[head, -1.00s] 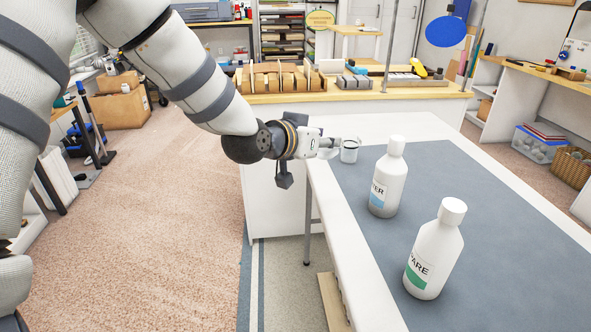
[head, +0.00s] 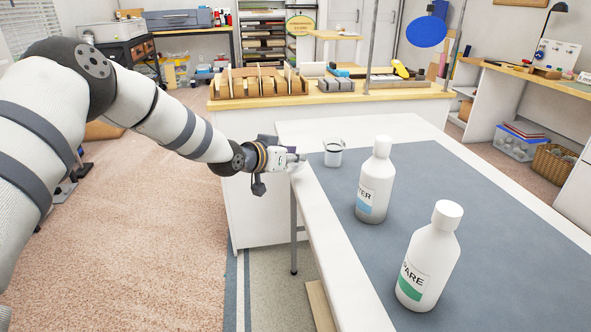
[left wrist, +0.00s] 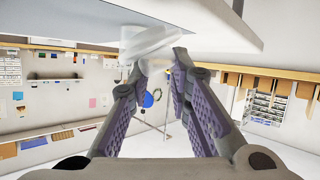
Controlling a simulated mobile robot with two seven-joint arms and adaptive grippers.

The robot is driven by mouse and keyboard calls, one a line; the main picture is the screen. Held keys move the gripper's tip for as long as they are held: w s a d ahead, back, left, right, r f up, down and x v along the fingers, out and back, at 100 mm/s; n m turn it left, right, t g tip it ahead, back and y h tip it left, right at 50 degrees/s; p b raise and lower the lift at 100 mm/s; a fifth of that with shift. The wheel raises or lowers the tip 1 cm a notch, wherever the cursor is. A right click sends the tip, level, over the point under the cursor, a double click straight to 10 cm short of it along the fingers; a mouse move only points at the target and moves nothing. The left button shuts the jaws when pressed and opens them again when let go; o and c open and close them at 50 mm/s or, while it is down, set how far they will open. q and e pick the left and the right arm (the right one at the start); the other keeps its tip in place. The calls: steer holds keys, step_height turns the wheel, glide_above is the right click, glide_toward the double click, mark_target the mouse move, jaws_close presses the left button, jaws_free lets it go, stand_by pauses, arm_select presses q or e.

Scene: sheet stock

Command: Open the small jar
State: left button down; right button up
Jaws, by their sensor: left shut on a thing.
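The small jar (head: 333,153), clear with a dark ring at its top, stands upright on the grey mat near the far left corner of the white table. Its mouth looks uncovered. My left gripper (head: 297,160) is left of the jar, apart from it, by the table's left edge. It is shut on a pale, thin piece that looks like the lid (left wrist: 152,44); the left wrist view shows this between the fingertips, partly see-through. In the head view the lid is too small to make out clearly. My right gripper is not in view.
Two white capped bottles stand on the mat (head: 470,200), one with a blue label (head: 376,180), one with a green label (head: 428,257). A wooden-topped counter (head: 330,97) with racks and boxes stands behind. The mat right of the bottles is clear.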

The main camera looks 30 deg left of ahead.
mark_target(291, 168)
arm_select(q)
steer(key=shift+w+a+f, duration=0.15)
steer(key=shift+w+f, duration=0.05)
steer(key=shift+f, duration=0.15)
step_height(291, 168, down, 3)
steer(key=shift+w+a+r+b, duration=0.1)
steer(key=shift+w+a+b, duration=0.05)
steer(key=shift+b, duration=0.2)
steer(key=shift+f, duration=0.2)
steer(key=c, duration=1.2)
jaws_free()
steer(key=shift+f, duration=0.15)
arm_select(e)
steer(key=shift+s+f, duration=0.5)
arm_select(q)
steer(key=shift+r, duration=0.25)
